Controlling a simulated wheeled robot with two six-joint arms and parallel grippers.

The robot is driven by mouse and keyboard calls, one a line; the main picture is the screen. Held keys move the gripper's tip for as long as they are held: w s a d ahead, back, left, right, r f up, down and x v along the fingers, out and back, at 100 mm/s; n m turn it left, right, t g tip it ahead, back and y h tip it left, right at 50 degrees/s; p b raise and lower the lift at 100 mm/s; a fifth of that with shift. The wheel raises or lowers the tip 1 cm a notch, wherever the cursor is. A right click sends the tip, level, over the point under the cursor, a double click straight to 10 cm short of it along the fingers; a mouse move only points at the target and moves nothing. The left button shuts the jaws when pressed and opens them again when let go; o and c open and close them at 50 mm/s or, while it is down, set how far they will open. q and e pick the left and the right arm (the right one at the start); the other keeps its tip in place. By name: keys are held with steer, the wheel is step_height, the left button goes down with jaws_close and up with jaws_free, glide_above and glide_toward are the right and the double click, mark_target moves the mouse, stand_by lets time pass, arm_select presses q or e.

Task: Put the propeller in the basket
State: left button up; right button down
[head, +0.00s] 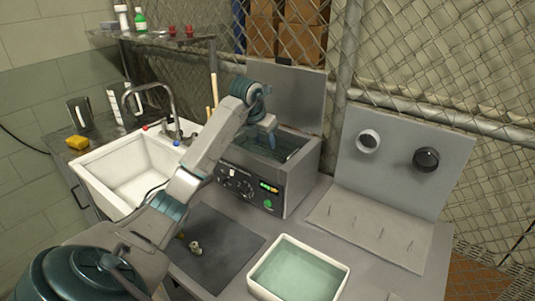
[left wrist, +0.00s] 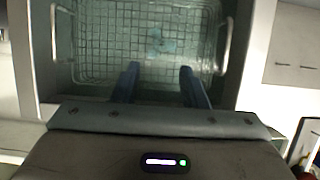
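The wire mesh basket (left wrist: 90,70) sits in the tank of the grey cleaner (head: 262,178), with a metal handle at each side. A pale blue, bladed shape that looks like the propeller (left wrist: 158,43) lies inside the basket, beyond my fingertips; its outline is blurred. My left gripper (head: 266,130) is over the tank. In the left wrist view its two blue fingers (left wrist: 162,80) are apart with nothing between them. The basket is hidden in the head view by the tank's front wall and my gripper. My right gripper is not in view.
A white sink (head: 120,183) with a tap stands left of the cleaner. A dark mat (head: 222,262) with small pale fittings (head: 194,247) lies in front. A white tray of greenish liquid (head: 298,272) and a grey stand with pegs (head: 375,235) are at the right.

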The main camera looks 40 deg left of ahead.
arm_select(q)
steer(key=shift+v, duration=1.25)
